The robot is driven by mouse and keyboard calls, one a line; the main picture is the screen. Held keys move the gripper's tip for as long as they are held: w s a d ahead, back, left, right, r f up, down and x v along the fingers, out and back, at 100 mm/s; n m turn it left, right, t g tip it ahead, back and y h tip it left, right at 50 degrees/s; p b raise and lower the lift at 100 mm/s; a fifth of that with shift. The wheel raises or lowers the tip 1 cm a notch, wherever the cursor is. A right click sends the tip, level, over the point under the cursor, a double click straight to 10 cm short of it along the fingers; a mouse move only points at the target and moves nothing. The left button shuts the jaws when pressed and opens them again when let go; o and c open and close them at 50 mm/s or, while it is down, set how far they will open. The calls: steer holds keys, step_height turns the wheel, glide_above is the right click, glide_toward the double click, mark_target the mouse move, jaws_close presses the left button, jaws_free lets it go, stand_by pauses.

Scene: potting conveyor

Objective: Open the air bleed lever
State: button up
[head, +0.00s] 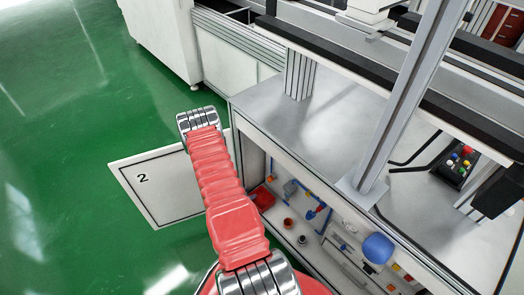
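In the head view, an open bay below the bench top holds small pneumatic-looking parts. There are blue fittings (317,214), a red part (262,198) at the left end, and a rounded blue part (378,248) on the right. Which of these is the air bleed lever, and how it is set, I cannot tell at this size. My red arm reaches up and away to the left of the bay, ending in view at a grey joint. My gripper is not in view.
The grey bench top (272,108) and its upright metal post (408,100) stand above the bay. A control box with coloured buttons (458,165) sits at the right. A white floor plate marked 2 (150,196) lies left of the bench. Green floor (60,150) is clear.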

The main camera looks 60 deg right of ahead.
steer(key=w+a+r+n+t+y, duration=0.4)
steer(key=w+a+r+n+y, duration=0.3)
steer(key=w+a+r, duration=0.7)
steer(key=w+a+r+n+y, duration=0.2)
steer(key=a+r+n, duration=0.1)
steer(key=a+r, duration=0.5)
steer(key=s+a+r+n+t, duration=0.1)
steer(key=s+a+r+n, duration=0.3)
steer(key=a+r, duration=0.4)
steer(key=s+a+r+n+t, duration=0.1)
steer(key=s+a+r+n, duration=0.3)
steer(key=r, duration=1.4)
steer(key=s+a+r+n+t, duration=0.1)
steer(key=s+a+r+n, duration=0.3)
steer(key=s+a+r, duration=0.4)
steer(key=a+r, duration=0.4)
steer(key=shift+s+a+r, duration=0.2)
steer(key=shift+s+r, duration=0.1)
steer(key=shift+r, duration=0.1)
steer(key=shift+o, duration=0.2)
